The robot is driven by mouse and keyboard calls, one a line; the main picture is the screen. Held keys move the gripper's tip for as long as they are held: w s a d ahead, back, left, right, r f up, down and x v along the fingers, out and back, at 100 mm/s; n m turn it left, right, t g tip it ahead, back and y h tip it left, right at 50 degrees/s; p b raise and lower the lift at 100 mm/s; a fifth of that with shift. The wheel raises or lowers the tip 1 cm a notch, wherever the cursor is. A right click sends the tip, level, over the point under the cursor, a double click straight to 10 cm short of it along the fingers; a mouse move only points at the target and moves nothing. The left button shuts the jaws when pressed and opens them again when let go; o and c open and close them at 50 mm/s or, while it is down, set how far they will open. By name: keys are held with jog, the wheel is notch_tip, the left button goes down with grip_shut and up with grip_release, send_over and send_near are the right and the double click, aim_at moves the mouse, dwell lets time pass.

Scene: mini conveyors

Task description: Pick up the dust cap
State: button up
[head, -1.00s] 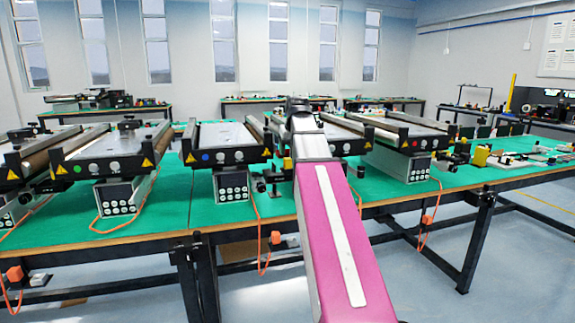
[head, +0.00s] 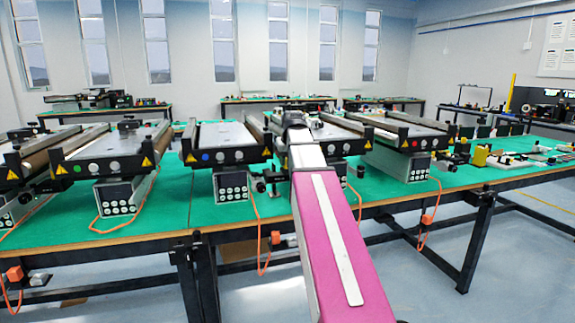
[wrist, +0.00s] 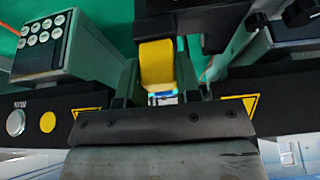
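I cannot pick out the dust cap with certainty in either view. In the head view my arm reaches over the green bench, and its dark far end (head: 294,120) is among the mini conveyors; the gripper's fingers are hidden there. In the wrist view a yellow piece (wrist: 157,65) hangs below a dark block, with a small white and blue patch under it. Grey-green shapes flank it, and I cannot tell whether they are fingers. Whether the gripper is open or shut does not show.
Mini conveyors (head: 225,142) stand in a row on the green bench (head: 175,205), with control boxes below. A control box (wrist: 45,45) with white buttons is at upper left in the wrist view. A yellow block (head: 480,156) and small parts lie at the right. Orange cables hang in front.

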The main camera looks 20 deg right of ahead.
jog(key=shift+c, duration=0.7)
jog(key=shift+r, duration=0.1)
